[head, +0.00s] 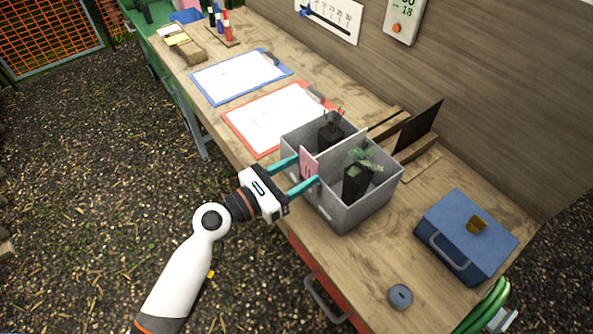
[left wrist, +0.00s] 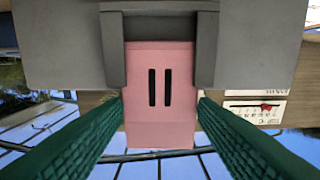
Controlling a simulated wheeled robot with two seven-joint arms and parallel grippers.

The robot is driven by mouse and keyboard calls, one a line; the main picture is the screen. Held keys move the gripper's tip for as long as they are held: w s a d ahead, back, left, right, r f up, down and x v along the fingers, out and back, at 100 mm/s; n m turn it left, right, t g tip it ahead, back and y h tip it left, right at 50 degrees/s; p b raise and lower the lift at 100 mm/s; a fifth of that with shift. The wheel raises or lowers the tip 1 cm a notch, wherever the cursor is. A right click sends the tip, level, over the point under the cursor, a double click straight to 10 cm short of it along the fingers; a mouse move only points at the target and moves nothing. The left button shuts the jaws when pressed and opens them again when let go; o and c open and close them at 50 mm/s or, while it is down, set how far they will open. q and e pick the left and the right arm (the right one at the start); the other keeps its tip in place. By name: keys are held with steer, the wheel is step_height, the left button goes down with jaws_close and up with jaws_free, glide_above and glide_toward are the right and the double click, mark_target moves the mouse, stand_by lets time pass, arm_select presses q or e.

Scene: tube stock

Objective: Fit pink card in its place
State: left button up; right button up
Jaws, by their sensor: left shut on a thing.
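The pink card (head: 309,164) has two black bars on its face and stands upright at the front wall of the grey two-compartment box (head: 347,217). My left gripper (head: 308,170) is shut on the card, with one teal finger at each side edge. In the left wrist view, the pink card (left wrist: 160,85) is between the green fingers (left wrist: 160,112), and one end of it lies between two grey rails (left wrist: 112,50) of the box. I cannot tell how deep it sits. My right gripper is not in view.
Potted plants (head: 331,132) (head: 355,182) stand in the box's compartments. A dark panel (head: 418,126) stands in a wooden holder behind it. Red (head: 270,118) and blue (head: 236,77) clipboards lie to the left. A blue case (head: 466,238) and a grey disc (head: 400,296) are at the right.

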arm_select(q)
steer(key=o, duration=1)
steer(key=shift+o, duration=0.2)
steer(key=b+v, duration=0.3)
steer(key=v, duration=0.9)
steer(key=shift+f, duration=0.1)
